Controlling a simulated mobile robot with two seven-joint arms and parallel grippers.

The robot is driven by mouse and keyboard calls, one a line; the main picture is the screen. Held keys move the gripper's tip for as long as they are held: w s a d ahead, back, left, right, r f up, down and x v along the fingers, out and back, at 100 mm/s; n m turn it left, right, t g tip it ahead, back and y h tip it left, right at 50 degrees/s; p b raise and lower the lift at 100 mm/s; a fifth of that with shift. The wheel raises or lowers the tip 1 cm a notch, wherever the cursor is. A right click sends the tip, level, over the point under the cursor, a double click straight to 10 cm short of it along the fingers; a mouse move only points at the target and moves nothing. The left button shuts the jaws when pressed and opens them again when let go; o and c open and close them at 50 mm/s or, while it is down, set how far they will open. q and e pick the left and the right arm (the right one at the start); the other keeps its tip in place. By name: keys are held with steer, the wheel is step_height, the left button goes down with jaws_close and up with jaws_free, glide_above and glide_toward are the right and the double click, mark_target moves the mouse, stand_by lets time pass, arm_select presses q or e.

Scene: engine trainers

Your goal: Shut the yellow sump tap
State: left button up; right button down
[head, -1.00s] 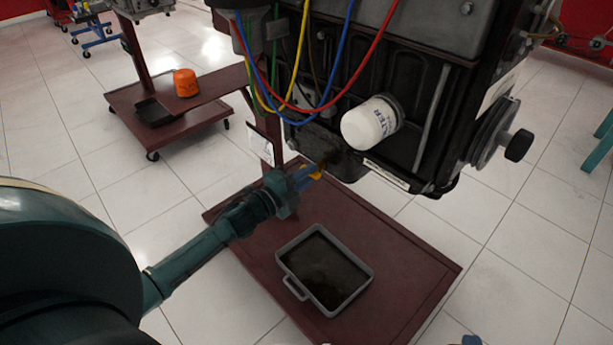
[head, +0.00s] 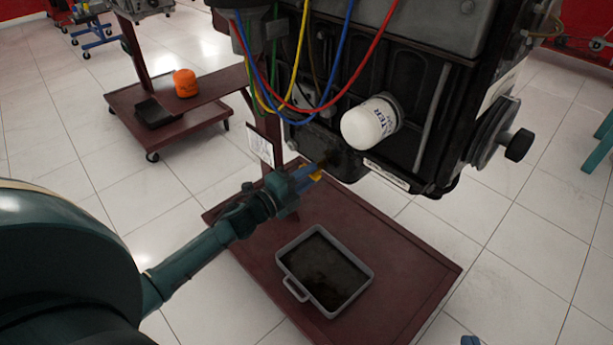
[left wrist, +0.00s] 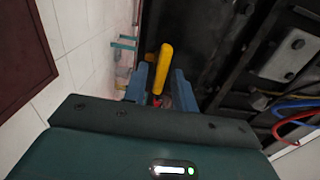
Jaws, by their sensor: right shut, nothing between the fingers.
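The yellow sump tap (head: 315,176) is low on the dark engine, above the stand's base. In the left wrist view its yellow handle (left wrist: 164,66) stands out between the two blue fingers of my left gripper (left wrist: 160,88). These fingers are apart, one on each side of the handle, with a visible gap on at least the left. In the head view my left gripper (head: 308,180) is at the tap and partly hides it. Only the blue tip of my right gripper (head: 471,341) shows at the bottom edge, away from the engine.
A grey drain pan (head: 323,271) with dark contents sits on the maroon stand base (head: 405,262) below. A white oil filter (head: 368,124) sticks out above the tap. Coloured cables (head: 300,107) hang nearby. A second stand (head: 200,105) holds an orange filter (head: 185,83).

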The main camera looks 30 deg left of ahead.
arm_select(q)
steer(key=shift+o, duration=0.4)
steer(key=shift+s, duration=0.1)
steer(key=p+v, duration=0.1)
steer(key=v, duration=1.2)
arm_select(e)
steer(key=shift+s+d+r+m, duration=0.1)
steer(key=shift+d+r+m, duration=0.1)
steer(key=shift+r, duration=0.25)
steer(key=shift+s+d+r+m, duration=0.1)
steer(key=shift+r+m, duration=0.1)
steer(key=shift+r, duration=0.2)
arm_select(q)
steer(key=shift+r, duration=0.1)
steer(key=shift+s, duration=0.15)
